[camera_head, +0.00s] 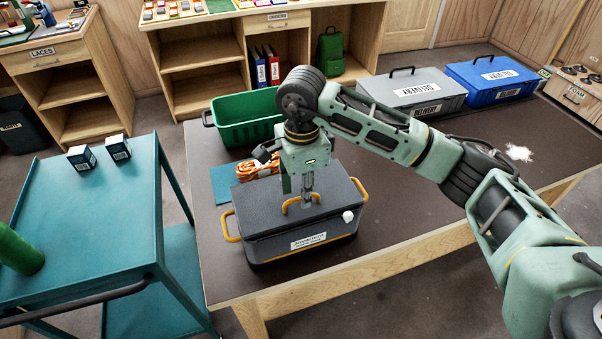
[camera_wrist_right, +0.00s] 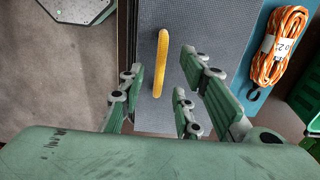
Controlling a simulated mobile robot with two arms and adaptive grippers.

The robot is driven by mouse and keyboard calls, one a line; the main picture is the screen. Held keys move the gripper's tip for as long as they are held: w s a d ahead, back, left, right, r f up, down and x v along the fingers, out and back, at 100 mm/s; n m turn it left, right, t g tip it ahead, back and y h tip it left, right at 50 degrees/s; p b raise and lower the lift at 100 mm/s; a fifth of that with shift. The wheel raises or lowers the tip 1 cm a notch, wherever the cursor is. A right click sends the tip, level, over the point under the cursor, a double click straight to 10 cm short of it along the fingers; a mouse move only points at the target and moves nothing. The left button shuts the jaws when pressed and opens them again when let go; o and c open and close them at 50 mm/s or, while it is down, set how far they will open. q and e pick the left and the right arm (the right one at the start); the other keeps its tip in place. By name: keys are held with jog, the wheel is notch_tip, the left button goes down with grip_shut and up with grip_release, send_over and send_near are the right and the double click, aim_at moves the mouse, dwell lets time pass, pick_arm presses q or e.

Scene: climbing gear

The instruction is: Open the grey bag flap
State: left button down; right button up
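The grey bag (camera_head: 262,240) is a boxy dark grey container on the brown table, with a yellow handle at each end and a white label on its front. Its flap (camera_head: 262,197) lies closed on top. A yellow handle (camera_head: 290,206) stands on the flap. My right gripper (camera_head: 307,195) points down at this handle. In the right wrist view, its fingers (camera_wrist_right: 166,75) are spread, with the handle (camera_wrist_right: 161,64) between them in the picture. Contact cannot be told. A white knob (camera_head: 348,216) shows at the bag's front right. My left gripper is not in view.
A coiled orange rope (camera_head: 262,167) lies on a blue mat behind the bag, near a green crate (camera_head: 240,118). Grey (camera_head: 411,90) and blue (camera_head: 497,78) delivery boxes stand at the table's back. A teal cart (camera_head: 95,205) stands left.

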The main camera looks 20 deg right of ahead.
jog(key=shift+f+p, duration=0.3)
jog(key=shift+f, duration=1.3)
grip_shut()
